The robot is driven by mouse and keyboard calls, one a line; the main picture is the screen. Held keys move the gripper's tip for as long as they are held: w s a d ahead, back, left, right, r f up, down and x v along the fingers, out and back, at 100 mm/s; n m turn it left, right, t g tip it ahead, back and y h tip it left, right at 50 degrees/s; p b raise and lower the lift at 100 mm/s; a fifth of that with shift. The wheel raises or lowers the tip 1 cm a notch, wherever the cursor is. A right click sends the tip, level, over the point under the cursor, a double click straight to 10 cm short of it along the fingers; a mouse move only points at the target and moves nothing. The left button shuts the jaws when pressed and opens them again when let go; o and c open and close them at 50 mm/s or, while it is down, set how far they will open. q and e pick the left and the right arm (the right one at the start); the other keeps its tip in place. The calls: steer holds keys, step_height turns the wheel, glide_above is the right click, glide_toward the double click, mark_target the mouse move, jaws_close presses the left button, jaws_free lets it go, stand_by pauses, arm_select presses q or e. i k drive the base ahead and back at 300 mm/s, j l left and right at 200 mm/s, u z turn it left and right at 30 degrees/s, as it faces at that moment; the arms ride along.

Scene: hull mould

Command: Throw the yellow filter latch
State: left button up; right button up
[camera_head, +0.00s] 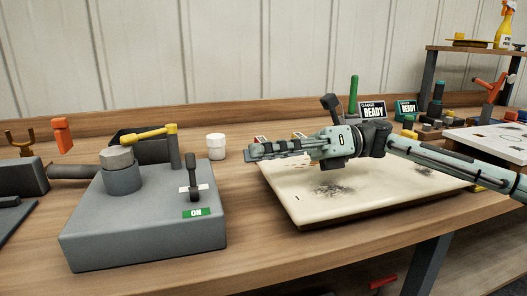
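The yellow filter latch (150,132) is a bar on top of a dark grey post on the grey housing (140,232) at the left. It lies roughly level and reaches left towards the top of a grey round canister (122,178). Whether it touches the canister's cap I cannot tell. My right gripper (252,151) comes in from the right, above the cream panel, with its fingers pointing left. It is apart from the latch, to the right of it. The fingers show side-on, so their opening cannot be judged. My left gripper is not in view.
The housing also has a dark lever switch (193,180) and a green ON label (196,212). A white cup (216,147) stands behind, between housing and gripper. The cream panel (375,199) with dark smudges lies under my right arm. An orange-topped tool (62,135) stands behind left.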

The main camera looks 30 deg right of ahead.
mark_target(133, 138)
steer(key=k, duration=1.5)
